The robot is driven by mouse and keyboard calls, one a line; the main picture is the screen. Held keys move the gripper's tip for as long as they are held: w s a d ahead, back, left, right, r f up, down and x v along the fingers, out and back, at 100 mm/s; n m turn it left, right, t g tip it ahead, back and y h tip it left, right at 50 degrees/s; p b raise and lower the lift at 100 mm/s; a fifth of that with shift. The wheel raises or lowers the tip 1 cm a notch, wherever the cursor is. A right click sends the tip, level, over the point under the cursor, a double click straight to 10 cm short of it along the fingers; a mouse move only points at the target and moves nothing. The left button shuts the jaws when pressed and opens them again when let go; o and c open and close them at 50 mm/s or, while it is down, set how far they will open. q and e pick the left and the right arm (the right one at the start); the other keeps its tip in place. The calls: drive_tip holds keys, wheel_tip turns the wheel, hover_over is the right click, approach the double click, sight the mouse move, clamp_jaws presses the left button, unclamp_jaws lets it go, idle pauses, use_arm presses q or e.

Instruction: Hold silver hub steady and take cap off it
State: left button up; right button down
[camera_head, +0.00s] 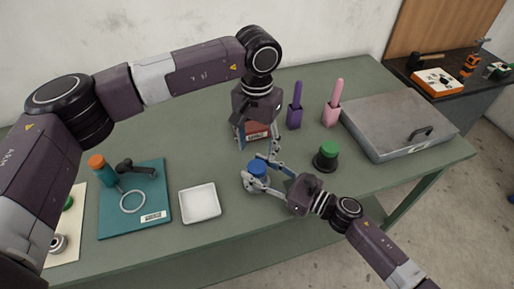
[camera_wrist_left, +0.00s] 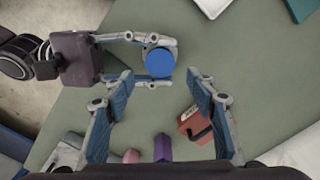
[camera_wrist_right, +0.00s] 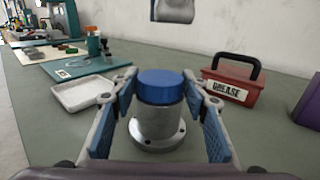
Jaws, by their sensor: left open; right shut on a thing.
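The silver hub (camera_wrist_right: 157,127) stands upright on the green table, with its flanged base showing in the right wrist view. The blue cap (camera_wrist_right: 160,84) sits on top of it; it also shows in the head view (camera_head: 257,167) and from above in the left wrist view (camera_wrist_left: 160,62). My right gripper (camera_head: 254,178) is around the hub at table level, its fingers shut on the hub from both sides. My left gripper (camera_head: 255,146) is open and empty, pointing down above the table behind the hub; its fingers (camera_wrist_left: 160,90) show apart in the left wrist view.
A red grease box (camera_wrist_right: 232,87) stands behind the hub. A white tray (camera_head: 200,203) and teal mat (camera_head: 150,222) lie left. A green-topped black part (camera_head: 327,156), purple holder (camera_head: 295,114), pink holder (camera_head: 332,110) and grey metal case (camera_head: 395,125) are right.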

sight(257, 166)
use_arm(q)
wheel_tip(257, 166, down, 7)
drive_tip(key=shift+f, duration=0.2)
idle(0.3)
drive_tip(key=c, duration=1.2)
drive_tip(key=shift+n, duration=1.7)
drive_tip(key=o, duration=1.3)
drive_tip(key=shift+r, duration=0.1)
